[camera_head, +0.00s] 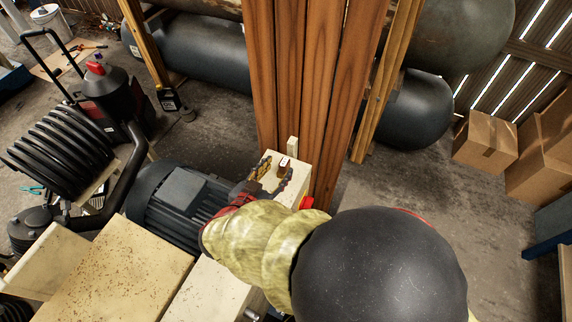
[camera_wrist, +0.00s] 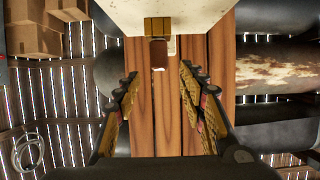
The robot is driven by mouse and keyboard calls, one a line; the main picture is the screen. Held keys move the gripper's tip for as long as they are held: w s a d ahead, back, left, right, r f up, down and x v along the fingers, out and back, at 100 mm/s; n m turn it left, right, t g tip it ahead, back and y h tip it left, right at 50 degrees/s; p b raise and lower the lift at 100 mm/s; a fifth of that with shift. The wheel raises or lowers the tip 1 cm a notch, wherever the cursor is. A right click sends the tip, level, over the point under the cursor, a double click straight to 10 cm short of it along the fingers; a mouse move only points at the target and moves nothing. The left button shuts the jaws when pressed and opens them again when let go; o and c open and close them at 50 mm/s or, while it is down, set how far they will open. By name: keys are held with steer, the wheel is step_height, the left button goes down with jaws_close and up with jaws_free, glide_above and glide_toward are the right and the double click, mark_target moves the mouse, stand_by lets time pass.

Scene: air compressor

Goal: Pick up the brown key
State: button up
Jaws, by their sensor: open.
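The brown key (camera_wrist: 158,51) shows in the wrist view as a small brown block below a yellow-gold piece (camera_wrist: 157,26) at the edge of a pale panel. In the head view the key (camera_head: 284,162) is a small brown spot on top of the cream box (camera_head: 299,176). My gripper (camera_wrist: 159,75) is open and empty, with one finger on each side. The key lies roughly centred between the fingers and appears just beyond their tips. In the head view my gripper (camera_head: 271,176) is at the box top, partly hidden by my arm.
Wooden planks (camera_head: 310,80) stand right behind the box. A dark finned motor (camera_head: 178,200) is to its left, with a rusty cream surface (camera_head: 118,272) in front. Cardboard boxes (camera_head: 485,140) stand far right.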

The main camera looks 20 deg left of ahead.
mark_target(283, 164)
steer(key=b+x, duration=0.2)
steer(key=x, duration=0.4)
steer(key=shift+s+f, duration=0.1)
steer(key=shift+c, duration=1.3)
steer(key=c, duration=0.8)
jaws_close()
